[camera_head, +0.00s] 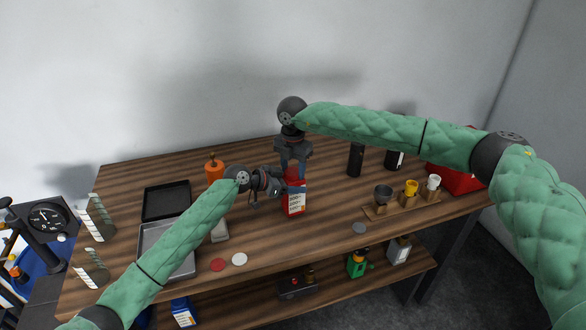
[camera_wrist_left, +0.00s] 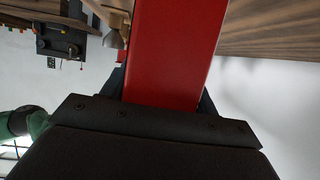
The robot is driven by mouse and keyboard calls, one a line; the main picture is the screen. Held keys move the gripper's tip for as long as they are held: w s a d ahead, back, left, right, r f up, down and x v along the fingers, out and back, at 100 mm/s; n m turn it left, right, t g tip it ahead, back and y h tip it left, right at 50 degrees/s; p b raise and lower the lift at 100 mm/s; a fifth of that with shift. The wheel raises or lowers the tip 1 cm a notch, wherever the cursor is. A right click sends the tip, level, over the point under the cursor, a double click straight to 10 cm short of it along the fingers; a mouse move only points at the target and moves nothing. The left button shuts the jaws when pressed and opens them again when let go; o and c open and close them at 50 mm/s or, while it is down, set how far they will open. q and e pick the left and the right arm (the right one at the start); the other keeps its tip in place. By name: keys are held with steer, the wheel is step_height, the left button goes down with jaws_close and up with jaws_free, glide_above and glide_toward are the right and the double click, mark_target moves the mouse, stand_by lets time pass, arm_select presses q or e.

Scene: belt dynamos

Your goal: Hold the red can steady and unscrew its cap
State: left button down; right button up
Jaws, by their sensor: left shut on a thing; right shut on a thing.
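The red can (camera_head: 294,200), with a white label, stands upright on the wooden table near the middle. My left gripper (camera_head: 280,184) comes in from the left and is shut on the can's upper part. In the left wrist view the can's red side (camera_wrist_left: 172,55) fills the space between the fingers. My right gripper (camera_head: 293,170) points straight down over the can's top and is shut on the cap, which its fingers hide. I cannot tell whether the cap is still seated on the can.
An orange bottle (camera_head: 214,170) stands behind my left arm. A dark tray (camera_head: 166,201) and a grey tray (camera_head: 150,240) lie at left. A wooden stand with small cups (camera_head: 383,194) and a black bottle (camera_head: 355,160) are at right. Table (camera_head: 320,235) in front of the can is clear.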

steer(key=o, duration=1.1)
steer(key=shift+r, duration=2.25)
steer(key=shift+c, duration=0.3)
steer(key=shift+a+r+m, duration=0.25)
steer(key=shift+r+m, duration=0.75)
steer(key=shift+r, duration=0.05)
steer(key=shift+d+r+m, duration=0.2)
steer(key=shift+r+m, duration=0.4)
steer(key=shift+m, duration=0.1)
steer(key=shift+f, duration=3.9)
